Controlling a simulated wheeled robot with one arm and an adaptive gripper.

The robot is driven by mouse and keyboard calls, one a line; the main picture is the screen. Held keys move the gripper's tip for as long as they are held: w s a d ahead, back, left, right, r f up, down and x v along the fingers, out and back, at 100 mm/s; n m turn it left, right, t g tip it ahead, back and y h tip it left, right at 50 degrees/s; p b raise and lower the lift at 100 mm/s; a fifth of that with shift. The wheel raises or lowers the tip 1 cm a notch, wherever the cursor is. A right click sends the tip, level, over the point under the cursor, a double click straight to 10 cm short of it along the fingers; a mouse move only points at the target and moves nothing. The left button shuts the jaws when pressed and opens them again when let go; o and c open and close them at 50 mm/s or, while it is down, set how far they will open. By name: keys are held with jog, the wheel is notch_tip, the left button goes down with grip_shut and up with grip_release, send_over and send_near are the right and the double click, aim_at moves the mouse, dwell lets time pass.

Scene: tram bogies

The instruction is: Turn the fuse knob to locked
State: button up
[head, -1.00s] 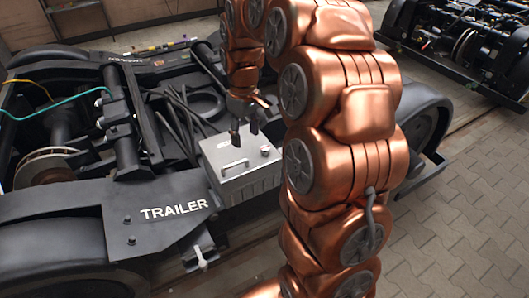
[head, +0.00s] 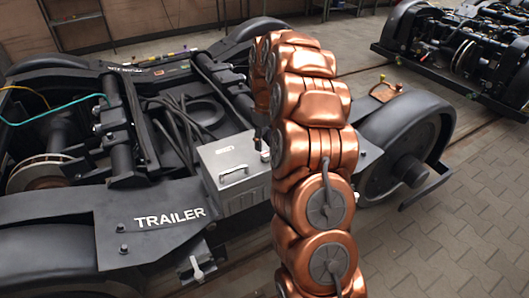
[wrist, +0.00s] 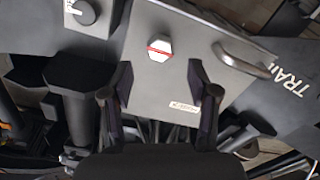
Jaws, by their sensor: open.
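The grey fuse box (head: 230,165) sits on the bogie beside the TRAILER plate. In the wrist view its lid (wrist: 190,35) carries a pale hexagonal knob (wrist: 159,48) with a red stripe lying nearly level across it. I take this to be the fuse knob. In the head view a small knob (head: 265,155) shows at the lid's right side, partly behind my arm. My gripper (wrist: 159,82) is open and empty over the lid, its fingers below the knob in the picture and apart from it. In the head view the gripper is mostly hidden behind my arm.
A bar handle (wrist: 241,60) stands up from the lid on the right, and a small label (wrist: 184,105) lies near the right finger. Black cables (head: 185,120) lie behind the box.

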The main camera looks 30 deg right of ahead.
aim_at(265, 153)
notch_tip(265, 153, down, 5)
jog(key=shift+f, duration=0.1)
dwell(0.3)
grip_shut()
dwell(0.4)
